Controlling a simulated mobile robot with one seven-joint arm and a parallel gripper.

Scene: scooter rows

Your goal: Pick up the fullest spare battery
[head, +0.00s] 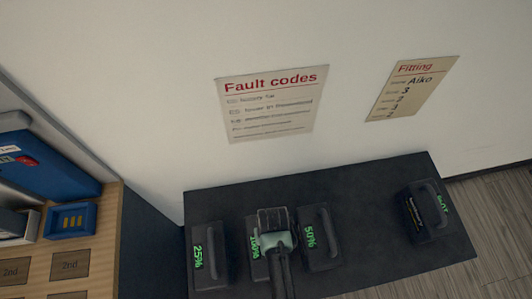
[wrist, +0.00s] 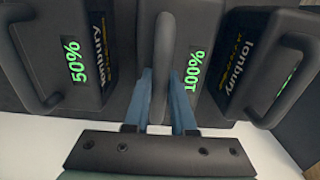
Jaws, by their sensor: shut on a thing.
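The dark grey battery marked 100% (wrist: 205,28) is in the middle of the wrist view, with its bar handle (wrist: 162,60) upright in the picture. My gripper (wrist: 162,88) has its two blue fingers closed on this handle, one on each side. In the head view my gripper (head: 278,242) covers much of the 100% battery (head: 258,264). The battery marked 25% (head: 209,268) is left of it and the one marked 50% (head: 321,256) right of it. A further battery (head: 424,217) is at the far right, its green reading illegible. I cannot tell whether the held battery is clear of the bench.
The batteries are on a dark bench (head: 370,185) against a white wall, with bare room between the 50% and far-right ones. The neighbours sit close beside the held battery. A wooden shelf unit (head: 70,280) with blue items stands at left. Two notices (head: 270,105) hang above.

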